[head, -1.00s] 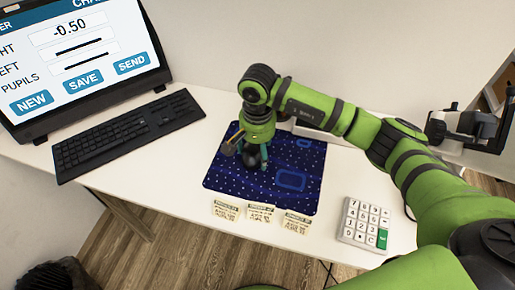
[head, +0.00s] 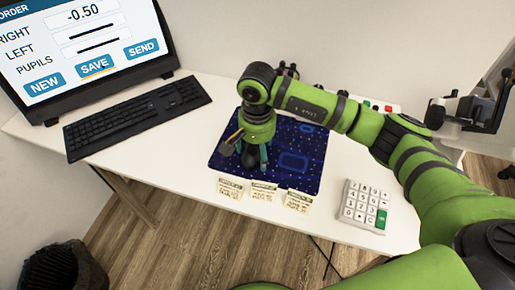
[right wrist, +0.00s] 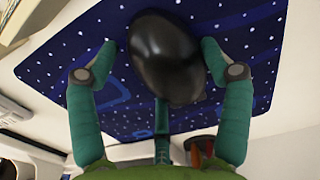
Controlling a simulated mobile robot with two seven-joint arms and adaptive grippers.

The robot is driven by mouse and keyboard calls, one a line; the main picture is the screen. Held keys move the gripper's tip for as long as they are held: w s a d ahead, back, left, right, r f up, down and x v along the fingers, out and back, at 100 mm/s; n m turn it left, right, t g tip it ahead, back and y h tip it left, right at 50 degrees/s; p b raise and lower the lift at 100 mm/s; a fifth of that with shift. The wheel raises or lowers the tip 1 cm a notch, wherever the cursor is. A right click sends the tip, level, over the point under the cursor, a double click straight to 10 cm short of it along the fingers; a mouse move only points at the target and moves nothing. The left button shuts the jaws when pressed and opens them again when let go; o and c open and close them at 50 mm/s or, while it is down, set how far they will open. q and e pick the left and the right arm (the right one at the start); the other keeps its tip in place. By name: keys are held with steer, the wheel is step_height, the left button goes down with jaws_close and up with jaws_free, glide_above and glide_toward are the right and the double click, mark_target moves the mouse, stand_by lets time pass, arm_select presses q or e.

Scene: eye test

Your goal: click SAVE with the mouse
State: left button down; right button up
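The monitor (head: 78,35) stands at the upper left in the head view. Its screen shows NEW, SAVE and SEND buttons and the value -0.50. The SAVE button (head: 96,65) has a yellow-orange line along its lower edge; I cannot make out a pointer. The black mouse (right wrist: 165,58) rests on the dark blue mat (head: 308,165). My right gripper (head: 252,160) points down over it, its teal fingers around it, seemingly closed on it. In the right wrist view, fingers stand at both sides of the mouse and another at its near end. My left gripper is not in view.
A black keyboard (head: 137,117) lies left of the mat. Small printed cards (head: 263,190) stand along the mat's front edge. A white keypad (head: 366,206) is to the right, near the table's front edge. A dark bin (head: 62,268) stands on the floor.

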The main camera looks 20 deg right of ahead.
mark_target(257, 148)
steer(key=shift+o, duration=0.4)
steer(key=shift+w+r, duration=0.1)
steer(key=shift+r, duration=0.25)
step_height(257, 148, up, 11)
steer(key=shift+r, duration=0.15)
stand_by(0.4)
